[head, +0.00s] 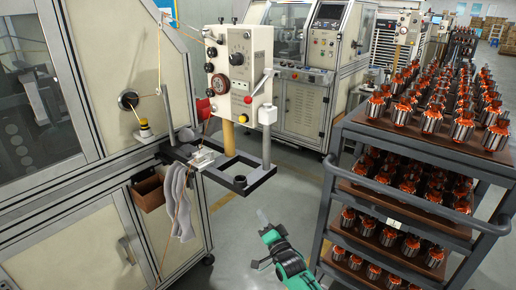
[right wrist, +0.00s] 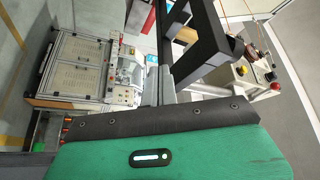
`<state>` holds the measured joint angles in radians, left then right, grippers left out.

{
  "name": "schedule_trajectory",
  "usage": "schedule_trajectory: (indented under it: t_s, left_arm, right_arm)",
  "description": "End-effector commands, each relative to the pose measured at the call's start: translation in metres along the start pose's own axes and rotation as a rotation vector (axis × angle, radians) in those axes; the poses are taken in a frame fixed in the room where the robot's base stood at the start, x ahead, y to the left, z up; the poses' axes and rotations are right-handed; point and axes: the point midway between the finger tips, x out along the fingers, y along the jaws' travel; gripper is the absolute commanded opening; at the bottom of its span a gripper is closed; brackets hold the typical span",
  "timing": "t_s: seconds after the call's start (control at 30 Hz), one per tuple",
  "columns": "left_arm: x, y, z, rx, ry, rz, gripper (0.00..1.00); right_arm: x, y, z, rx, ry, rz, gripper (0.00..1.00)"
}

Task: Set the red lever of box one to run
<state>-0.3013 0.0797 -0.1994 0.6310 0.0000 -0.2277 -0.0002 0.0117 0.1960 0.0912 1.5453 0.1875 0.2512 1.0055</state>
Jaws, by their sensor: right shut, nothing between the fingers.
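The nearest control box (head: 240,62), cream with dials and knobs, stands on posts at upper centre in the head view. A pale box with a red and a yellow button (right wrist: 250,75) shows there at right. My left gripper is not in view.
A dark frame (head: 240,180) projects below the box, close above my right gripper; it shows in the wrist view (right wrist: 205,45). A rack (head: 400,150) of copper-wound armatures stands at right. A second control box (head: 403,28) is at the back. Floor between frame and rack is clear.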

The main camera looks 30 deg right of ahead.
Motion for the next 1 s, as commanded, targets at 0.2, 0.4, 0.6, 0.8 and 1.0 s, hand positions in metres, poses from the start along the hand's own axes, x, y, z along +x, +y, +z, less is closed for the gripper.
schedule_trajectory:
  t_s: [0.2,0.4,0.6,0.8,1.0]
  left_arm:
    - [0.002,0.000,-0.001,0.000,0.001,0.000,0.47]
    - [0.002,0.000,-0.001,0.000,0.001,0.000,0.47]
    - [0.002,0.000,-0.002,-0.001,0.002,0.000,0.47]
    - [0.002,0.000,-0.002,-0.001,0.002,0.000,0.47]
    - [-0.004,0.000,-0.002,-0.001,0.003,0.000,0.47]
  right_arm:
    - [0.030,-0.130,-0.108,0.219,0.188,-0.329,0.00]
    - [0.025,-0.194,-0.158,0.328,0.250,-0.510,0.00]
    - [0.022,-0.208,-0.168,0.353,0.260,-0.553,0.00]
    - [0.022,-0.207,-0.168,0.352,0.259,-0.551,0.00]
    - [0.031,-0.214,-0.172,0.351,0.260,-0.551,0.00]
